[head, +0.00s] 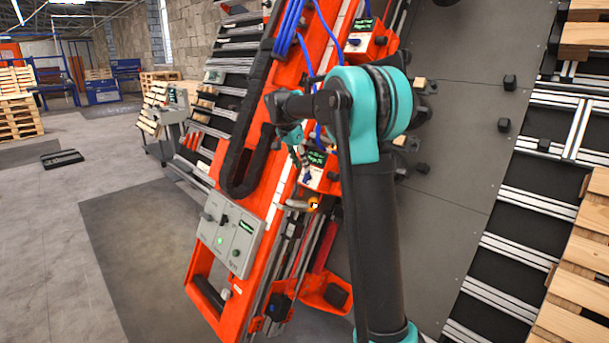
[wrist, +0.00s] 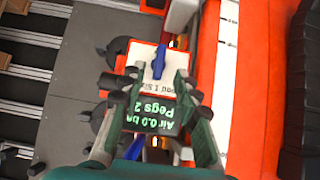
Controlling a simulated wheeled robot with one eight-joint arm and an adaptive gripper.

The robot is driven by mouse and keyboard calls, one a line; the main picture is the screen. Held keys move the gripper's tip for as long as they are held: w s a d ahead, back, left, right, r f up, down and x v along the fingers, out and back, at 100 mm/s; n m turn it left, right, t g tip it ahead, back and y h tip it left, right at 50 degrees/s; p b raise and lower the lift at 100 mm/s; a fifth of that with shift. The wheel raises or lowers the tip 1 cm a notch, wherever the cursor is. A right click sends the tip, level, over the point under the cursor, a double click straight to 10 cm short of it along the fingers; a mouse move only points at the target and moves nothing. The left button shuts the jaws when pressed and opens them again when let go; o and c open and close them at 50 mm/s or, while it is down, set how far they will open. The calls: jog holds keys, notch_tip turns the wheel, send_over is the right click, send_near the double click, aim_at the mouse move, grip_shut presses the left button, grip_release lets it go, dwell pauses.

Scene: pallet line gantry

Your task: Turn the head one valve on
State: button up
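The head one valve has a small blue handle (wrist: 158,62) on a white label plate (wrist: 140,55), seen in the wrist view. The handle points up in that picture. Below it a dark display (wrist: 152,114) shows green upside-down text, apparently "Air 0.0" and "Pegs 2". My gripper (wrist: 158,76) is open, with its dark green fingers on either side of the handle and gaps showing. I cannot tell how deep the fingertips reach.
The orange gantry beam (head: 275,160) carries a grey control box (head: 230,238) with a green light. A second red head box (head: 371,44) with its own blue handle (head: 355,42) sits higher up. Blue hoses (head: 288,25) hang near my arm.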

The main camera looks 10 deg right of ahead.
aim_at(305, 174)
jog(key=shift+x, duration=2.55)
jog(key=shift+c, duration=0.6)
grip_shut()
